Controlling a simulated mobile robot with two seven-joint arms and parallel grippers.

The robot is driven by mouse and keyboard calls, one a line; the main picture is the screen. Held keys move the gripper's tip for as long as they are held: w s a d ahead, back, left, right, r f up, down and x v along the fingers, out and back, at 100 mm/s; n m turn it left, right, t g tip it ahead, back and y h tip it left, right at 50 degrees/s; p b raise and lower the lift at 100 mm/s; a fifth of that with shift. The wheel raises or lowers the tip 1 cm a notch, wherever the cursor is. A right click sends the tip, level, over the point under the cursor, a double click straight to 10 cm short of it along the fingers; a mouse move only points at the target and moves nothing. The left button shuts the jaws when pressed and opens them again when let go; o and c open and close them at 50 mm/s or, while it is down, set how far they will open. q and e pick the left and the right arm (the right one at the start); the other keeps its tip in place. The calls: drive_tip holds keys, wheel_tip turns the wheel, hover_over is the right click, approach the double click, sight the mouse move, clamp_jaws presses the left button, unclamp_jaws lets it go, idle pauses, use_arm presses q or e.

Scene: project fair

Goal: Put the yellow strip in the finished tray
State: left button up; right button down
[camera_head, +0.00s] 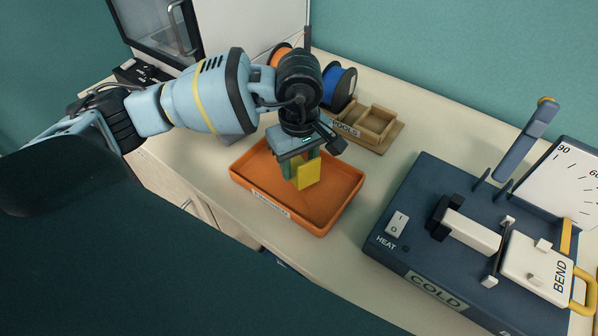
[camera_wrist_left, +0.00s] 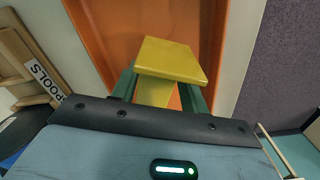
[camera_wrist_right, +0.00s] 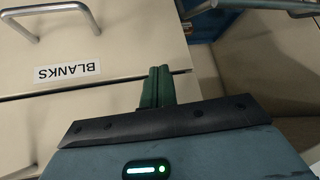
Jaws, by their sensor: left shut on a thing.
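The yellow strip (camera_head: 309,174) is held by my left gripper (camera_head: 300,166) above the orange tray (camera_head: 342,208). In the left wrist view the strip (camera_wrist_left: 175,58) looks bent, with one flat part beyond the fingers and another part between them. The green fingers are shut on it, and the orange tray (camera_wrist_left: 108,28) shows behind. The tray looks empty; the label on its front is too small to read. I cannot tell whether the strip touches the tray floor. My right gripper (camera_wrist_right: 158,76) is shut and empty, in front of drawers.
A blue bending machine (camera_head: 410,215) marked COLD, with a lever (camera_head: 530,130), stands right of the tray. A wooden spool holder (camera_head: 375,122) and orange and blue spools (camera_head: 338,86) are behind. A drawer labelled BLANKS (camera_wrist_right: 120,45) faces the right gripper.

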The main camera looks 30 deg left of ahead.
use_arm(q)
wheel_tip(320, 180, down, 3)
drive_tip(key=shift+f, duration=0.1)
drive_tip(key=shift+s, duration=0.1)
drive_tip(key=shift+f, duration=0.2)
drive_tip(key=o, duration=1)
drive_tip(key=shift+c, duration=0.2)
drive_tip(key=shift+r, duration=0.15)
